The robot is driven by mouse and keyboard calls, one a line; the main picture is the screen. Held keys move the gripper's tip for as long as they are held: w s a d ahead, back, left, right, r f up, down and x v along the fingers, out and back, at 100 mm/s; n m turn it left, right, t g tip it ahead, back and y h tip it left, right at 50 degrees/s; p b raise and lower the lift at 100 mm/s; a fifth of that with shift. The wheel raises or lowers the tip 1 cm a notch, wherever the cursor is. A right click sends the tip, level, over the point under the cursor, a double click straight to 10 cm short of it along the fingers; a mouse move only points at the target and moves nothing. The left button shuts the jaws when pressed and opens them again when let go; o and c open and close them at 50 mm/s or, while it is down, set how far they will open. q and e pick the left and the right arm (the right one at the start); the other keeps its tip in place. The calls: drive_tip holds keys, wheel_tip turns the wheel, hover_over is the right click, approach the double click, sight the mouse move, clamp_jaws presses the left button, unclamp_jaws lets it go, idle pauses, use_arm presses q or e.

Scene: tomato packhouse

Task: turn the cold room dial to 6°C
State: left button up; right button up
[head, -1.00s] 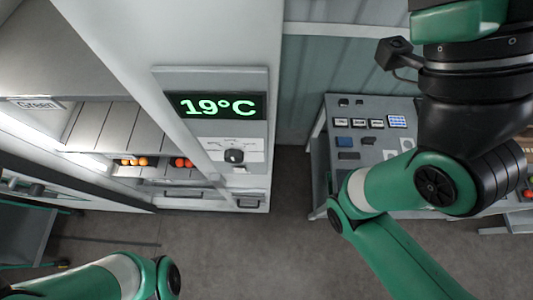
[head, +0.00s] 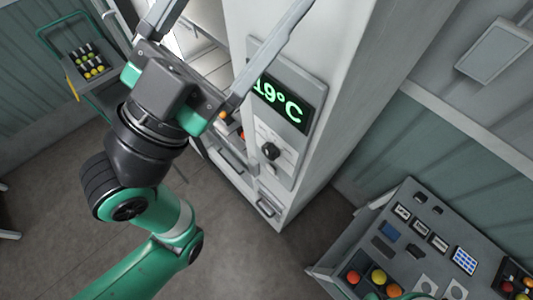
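The cold room dial (head: 270,151) is a small black knob on a pale plate. It sits on a grey panel (head: 303,140) on the side of a tall pale cabinet. The display (head: 281,103) above it reads 19°C in green, its left edge partly covered by my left gripper's finger. My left gripper (head: 246,6) is open, its two long grey fingers spread wide and pointing up, with nothing seen between them. It appears up and left of the dial, apart from it. My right gripper is out of view.
A grey bench (head: 404,240) with labels, switches and several tomatoes stands at the lower right. A green-framed trolley (head: 92,83) carrying small coloured items stands at the upper left. A grey box (head: 495,50) hangs on the right wall. The floor between is clear.

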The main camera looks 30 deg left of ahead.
use_arm(q)
wheel_tip(320, 180, down, 19)
drive_tip(key=g+b, duration=0.3)
drive_tip(key=g, duration=0.1)
drive_tip(key=n+g+y+b, duration=0.2)
drive_tip(key=n+y+b, duration=0.2)
drive_tip(key=n+b, duration=0.1)
approach(267, 154)
drive_tip(key=p+x, duration=0.1)
drive_tip(key=x, duration=0.3)
drive_tip(key=p+x, duration=0.1)
drive_tip(key=x, duration=0.3)
drive_tip(key=shift+w+d+r, duration=0.1)
drive_tip(key=shift+w+r, duration=0.05)
drive_tip(key=shift+r, duration=0.1)
drive_tip(key=shift+w+d+f, duration=0.1)
drive_tip(key=shift+w+d, duration=0.1)
drive_tip(key=shift+w, duration=0.25)
drive_tip(key=c, duration=1.4)
